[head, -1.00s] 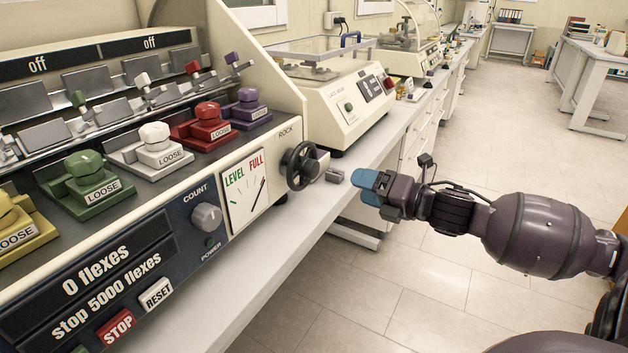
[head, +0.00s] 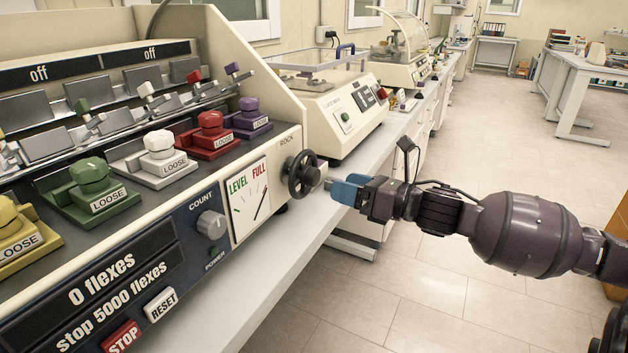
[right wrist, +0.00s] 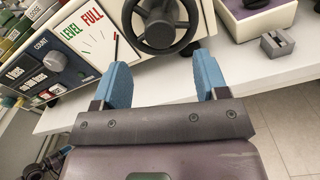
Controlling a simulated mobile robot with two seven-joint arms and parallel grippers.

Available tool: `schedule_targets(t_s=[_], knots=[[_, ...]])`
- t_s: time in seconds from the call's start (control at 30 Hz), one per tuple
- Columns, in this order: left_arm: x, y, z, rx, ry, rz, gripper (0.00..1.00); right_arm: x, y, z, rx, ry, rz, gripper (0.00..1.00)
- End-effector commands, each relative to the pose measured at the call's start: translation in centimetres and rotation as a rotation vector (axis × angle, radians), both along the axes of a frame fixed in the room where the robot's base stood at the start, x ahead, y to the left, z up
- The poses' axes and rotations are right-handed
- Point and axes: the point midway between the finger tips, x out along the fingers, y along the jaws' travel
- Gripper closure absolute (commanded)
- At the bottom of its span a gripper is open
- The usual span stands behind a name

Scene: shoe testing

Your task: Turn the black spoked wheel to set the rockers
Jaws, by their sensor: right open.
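The black spoked wheel (head: 303,174) sits on the right end of the cream flexing machine, beside a dial marked LEVEL and FULL (head: 249,200). The dial's black needle points up towards the FULL side. In the right wrist view the wheel (right wrist: 163,24) is ahead of the fingers, at the top of the picture. My right gripper (head: 338,188) has blue fingers and is just right of the wheel. In the right wrist view the gripper (right wrist: 163,80) is open and empty, its fingers apart, with the wheel beyond the gap.
The rockers carry coloured clamps labelled LOOSE, such as the red one (head: 211,136). A small grey block (right wrist: 282,44) lies on the white bench (head: 262,270) right of the wheel. Another cream machine (head: 330,110) stands behind. Open floor lies to the right.

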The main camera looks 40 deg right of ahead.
Motion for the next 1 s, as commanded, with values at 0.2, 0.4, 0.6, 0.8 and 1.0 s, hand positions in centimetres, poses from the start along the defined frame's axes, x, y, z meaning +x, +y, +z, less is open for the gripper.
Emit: schedule_targets(t_s=[0.2, 0.4, 0.6, 0.8, 1.0], knots=[[0.8, -0.1, -0.3, 0.0, -0.01, -0.005, 0.57, 2.4, 1.0, -0.3, 0.0, 0.003, 0.001, 0.33], [0.8, 0.0, -0.9, 0.004, -0.002, -0.008, 0.57, 4.4, 1.8, -0.3, 0.0, 0.003, 0.001, 0.33], [0.5, 0.3, -1.4, 0.012, 0.009, -0.014, 0.57, 5.9, 2.5, -0.2, 0.0, 0.002, 0.001, 0.33], [0.5, 0.4, -1.2, 0.012, 0.006, -0.014, 0.57, 6.6, 2.7, -0.1, 0.0, 0.003, 0.001, 0.33], [0.5, 0.3, -1.2, 0.01, 0.006, -0.013, 0.57, 6.7, 2.8, 0.0, 0.0, 0.002, 0.001, 0.33]])
